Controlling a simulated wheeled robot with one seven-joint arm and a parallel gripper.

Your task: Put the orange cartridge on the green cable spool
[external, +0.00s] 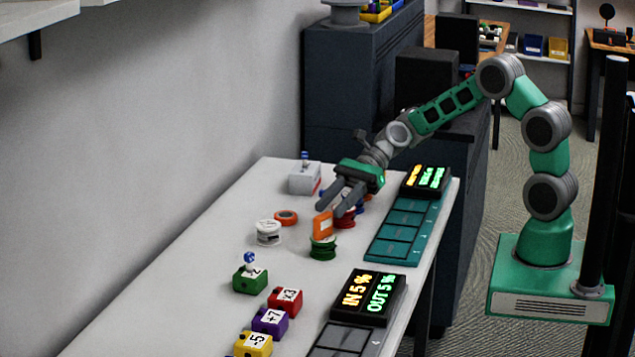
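The orange cartridge (322,228) is a small upright block with a pale marking on its face. It stands directly above the green cable spool (323,252) and appears to rest on its top; this single view does not fully confirm the contact. My gripper (334,208) reaches down from the upper right. Its two grey fingers are spread apart, with the tips just above and behind the cartridge's top edge. I see nothing held between the fingers. A red spool (345,222) is just behind and right of the cartridge, partly hidden by my gripper.
A white spool (268,236) and an orange ring-like piece (286,216) lie to the left. A grey-white box (304,179) stands at the back. A teal tray (402,232) with a lit display is right. Several numbered blocks (270,321) and another display (368,296) are in front.

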